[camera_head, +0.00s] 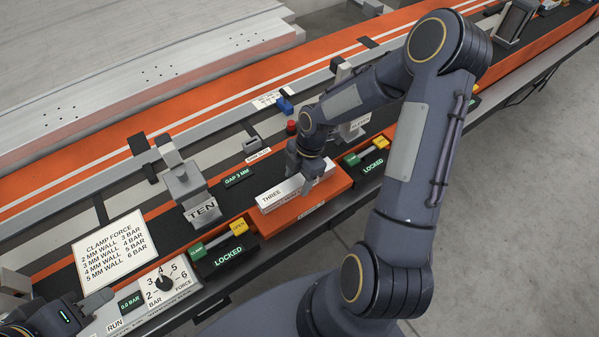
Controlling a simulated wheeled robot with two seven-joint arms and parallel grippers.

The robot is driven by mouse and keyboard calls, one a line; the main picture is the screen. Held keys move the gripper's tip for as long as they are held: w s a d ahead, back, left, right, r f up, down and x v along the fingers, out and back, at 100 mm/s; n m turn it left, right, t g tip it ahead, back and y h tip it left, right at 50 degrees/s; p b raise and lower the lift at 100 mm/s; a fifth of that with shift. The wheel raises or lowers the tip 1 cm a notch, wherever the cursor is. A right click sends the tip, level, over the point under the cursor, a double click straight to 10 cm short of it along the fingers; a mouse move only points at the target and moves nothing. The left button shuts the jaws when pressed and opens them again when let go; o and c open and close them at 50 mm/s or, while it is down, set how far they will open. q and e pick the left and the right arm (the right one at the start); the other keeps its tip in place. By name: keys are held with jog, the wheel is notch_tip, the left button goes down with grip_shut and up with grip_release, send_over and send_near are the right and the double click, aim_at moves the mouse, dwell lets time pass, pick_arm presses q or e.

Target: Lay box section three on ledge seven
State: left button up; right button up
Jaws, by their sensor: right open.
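Box section three (273,197) is a pale bar marked THREE. It lies on an orange ledge (265,223), whose small front label is too small to read. My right gripper (304,187) is open, low over the right part of the bar; its fingers are partly hidden, and I cannot tell whether they touch it. My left gripper (88,306) is at the lower left by the control panel, partly cut off by the frame edge; its jaw opening does not show clearly.
Clamps marked TEN (187,188) and ELEVEN (352,130) flank the ledge at the back. LOCKED signs (229,255) sit either side. A CLAMP FORCE card (115,247) and a dial panel (160,288) are at left. A GAP 3 MM display (238,176) lies behind.

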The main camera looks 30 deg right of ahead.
jog(key=s+d+r+m+t, duration=0.1)
jog(key=s+r+m, duration=0.1)
jog(key=r, duration=0.7)
jog(key=s+d+r+m, duration=0.1)
jog(key=s+r+m, duration=0.15)
jog(key=r, duration=0.55)
jog(key=s+a+r+m+t, duration=0.2)
jog(key=s+a+m, duration=0.1)
jog(key=s+m, duration=0.3)
jog(key=s+a+r+m+t, duration=0.2)
jog(key=s+m, duration=0.4)
jog(key=m, duration=0.4)
jog(key=shift+s+a+r+t+y+b, duration=0.3)
jog(key=shift+a+r+t+b, duration=0.15)
jog(key=shift+a, duration=0.1)
